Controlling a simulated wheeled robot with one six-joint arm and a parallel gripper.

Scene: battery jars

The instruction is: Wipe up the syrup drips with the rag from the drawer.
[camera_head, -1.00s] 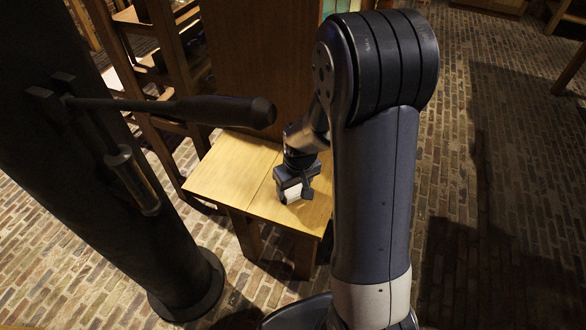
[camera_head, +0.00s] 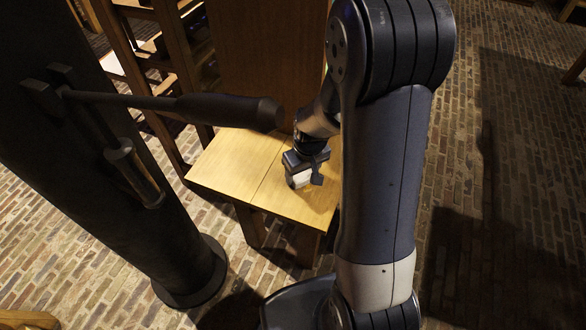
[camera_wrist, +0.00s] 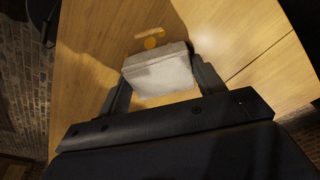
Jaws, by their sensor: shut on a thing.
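My gripper (camera_head: 300,172) is shut on a white, block-shaped folded rag (camera_wrist: 158,74). In the head view the rag (camera_head: 298,181) shows as a small pale block at or just above the top of a light wooden table (camera_head: 235,163). I cannot tell whether it touches the wood. In the wrist view both fingers flank the rag. A small amber syrup drip (camera_wrist: 152,43) lies on the wood just beyond the rag's far edge, with a fainter mark beside it. Any drips under the rag are hidden. No drawer is clearly visible.
A dark pillar (camera_head: 110,180) with a dark horizontal bar (camera_head: 190,107) stands at left, the bar reaching towards the table. A tall wooden panel (camera_head: 265,60) rises behind the table. Wooden shelving (camera_head: 150,55) stands behind left. Brick floor (camera_head: 500,170) is open at right.

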